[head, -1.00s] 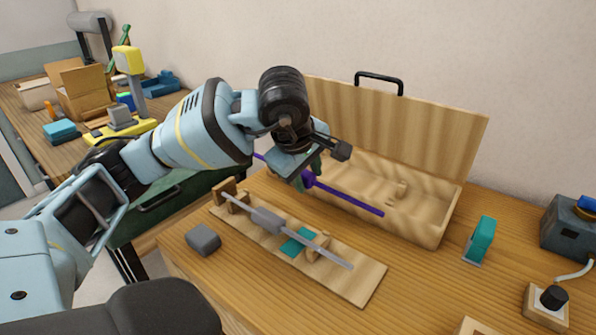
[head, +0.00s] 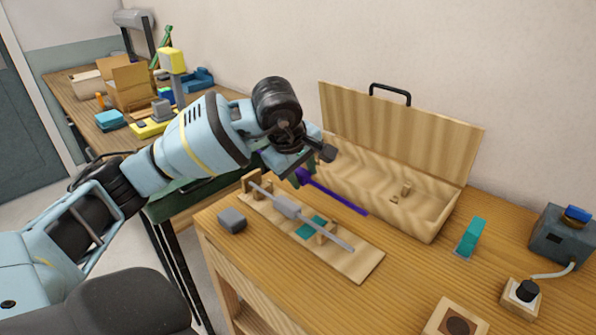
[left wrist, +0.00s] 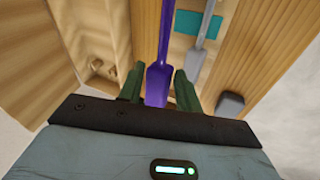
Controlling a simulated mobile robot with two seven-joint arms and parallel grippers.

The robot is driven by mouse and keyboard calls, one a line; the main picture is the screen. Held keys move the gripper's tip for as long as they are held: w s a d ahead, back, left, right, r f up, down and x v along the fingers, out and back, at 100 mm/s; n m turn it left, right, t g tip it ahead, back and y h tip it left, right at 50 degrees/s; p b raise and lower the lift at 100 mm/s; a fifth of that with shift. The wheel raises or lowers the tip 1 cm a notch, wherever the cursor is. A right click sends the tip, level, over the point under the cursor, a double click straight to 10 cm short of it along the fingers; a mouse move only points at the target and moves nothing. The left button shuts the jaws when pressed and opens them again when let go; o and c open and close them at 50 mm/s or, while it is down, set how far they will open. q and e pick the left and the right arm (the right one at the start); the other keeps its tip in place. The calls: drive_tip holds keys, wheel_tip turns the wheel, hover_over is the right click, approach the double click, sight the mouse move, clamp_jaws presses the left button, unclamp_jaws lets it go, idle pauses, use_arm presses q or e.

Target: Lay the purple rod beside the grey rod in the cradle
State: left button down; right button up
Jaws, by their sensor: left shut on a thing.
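The purple rod (head: 337,195) is held in my left gripper (head: 300,174), above the table between the open wooden case and the cradle. In the left wrist view the purple rod (left wrist: 159,79) runs away from me between the two green fingers (left wrist: 157,88), which are shut on its thicker part. The grey rod (head: 325,232) rests on the supports of the wooden cradle (head: 366,265), in front of the purple rod. The grey rod also shows in the left wrist view (left wrist: 203,42), right of the purple one. My right gripper is not in view.
The open wooden case (head: 430,222) stands behind, its lid (head: 400,125) up against the wall. A grey block (head: 231,221) lies left of the cradle. A teal item (head: 470,238), a grey box (head: 562,238) and a small socket block (head: 523,295) stand at the right.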

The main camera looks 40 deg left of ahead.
use_arm(q)
drive_tip(key=shift+a+f, duration=0.1)
drive_tip(key=shift+f, duration=0.35)
wheel_tip(320, 180, down, 5)
drive_tip(key=b, duration=0.3)
drive_tip(key=shift+r+b, duration=0.2)
drive_tip(key=shift+b, duration=0.15)
drive_tip(key=shift+s+f+b, duration=0.1)
drive_tip(key=shift+f+b, duration=0.4)
drive_tip(key=shift+f, duration=0.65)
drive_tip(key=shift+r+p, duration=0.55)
drive_tip(key=shift+r, duration=0.1)
